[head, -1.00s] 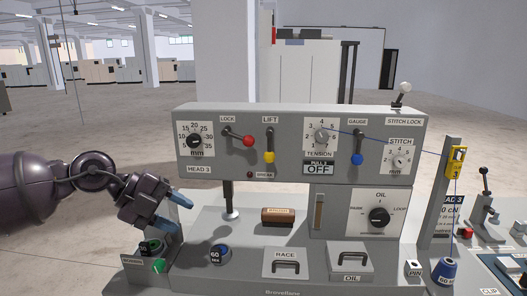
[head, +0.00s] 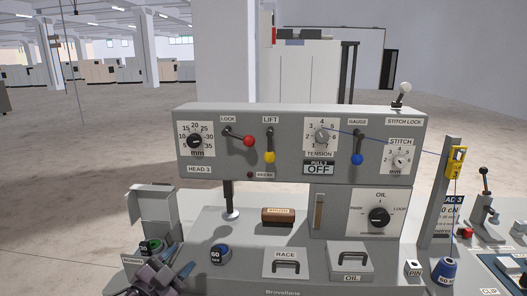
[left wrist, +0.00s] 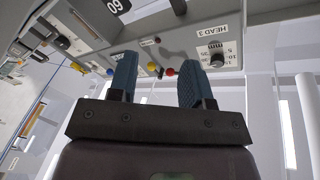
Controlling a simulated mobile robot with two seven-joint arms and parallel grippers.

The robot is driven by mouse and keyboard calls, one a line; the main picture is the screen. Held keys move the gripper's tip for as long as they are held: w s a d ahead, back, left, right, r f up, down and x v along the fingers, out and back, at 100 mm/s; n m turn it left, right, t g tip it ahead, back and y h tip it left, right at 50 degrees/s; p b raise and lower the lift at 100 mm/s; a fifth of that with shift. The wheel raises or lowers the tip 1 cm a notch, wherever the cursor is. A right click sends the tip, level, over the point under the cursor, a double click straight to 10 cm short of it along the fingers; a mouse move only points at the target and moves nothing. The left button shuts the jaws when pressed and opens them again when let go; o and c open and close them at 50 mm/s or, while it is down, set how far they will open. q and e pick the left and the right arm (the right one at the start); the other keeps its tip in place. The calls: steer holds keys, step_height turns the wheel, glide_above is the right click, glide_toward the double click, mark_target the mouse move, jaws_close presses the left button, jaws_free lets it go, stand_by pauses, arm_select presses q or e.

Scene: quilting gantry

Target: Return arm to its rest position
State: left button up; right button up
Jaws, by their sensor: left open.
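My left gripper (head: 178,275) is low at the bottom left of the head view, in front of the machine's left end. In the left wrist view its two blue fingers (left wrist: 158,80) stand apart with nothing between them, so it is open and empty. The grey quilting machine head (head: 300,115) stands beyond it, with the HEAD 3 dial (head: 195,142), the red LOCK lever (head: 249,141), the yellow LIFT lever (head: 269,157) and the blue GAUGE lever (head: 357,159). My right gripper is not in view.
A grey box-like bracket (head: 152,206) stands at the machine's left end, with a green button (head: 151,247) below it. A blue-ringed 60 knob (head: 219,255) is close right of my gripper. RACE (head: 285,263) and OIL (head: 350,258) covers lie farther right. Open floor (head: 60,190) extends left.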

arm_select(q)
steer(key=s+a+f+n+g+y, duration=0.1)
steer(key=s+a+f+n+y, duration=0.1)
steer(key=s+f, duration=0.6)
steer(key=s+a+f+n+g+y, duration=0.2)
steer(key=s+f+n, duration=0.3)
steer(key=s+f, duration=0.3)
steer(key=s+a+f+n+g+y, duration=0.2)
steer(key=s+a+f+n+y, duration=0.1)
steer(key=s+f, duration=0.6)
steer(key=shift+a+n, duration=0.6)
steer(key=shift+a, duration=0.15)
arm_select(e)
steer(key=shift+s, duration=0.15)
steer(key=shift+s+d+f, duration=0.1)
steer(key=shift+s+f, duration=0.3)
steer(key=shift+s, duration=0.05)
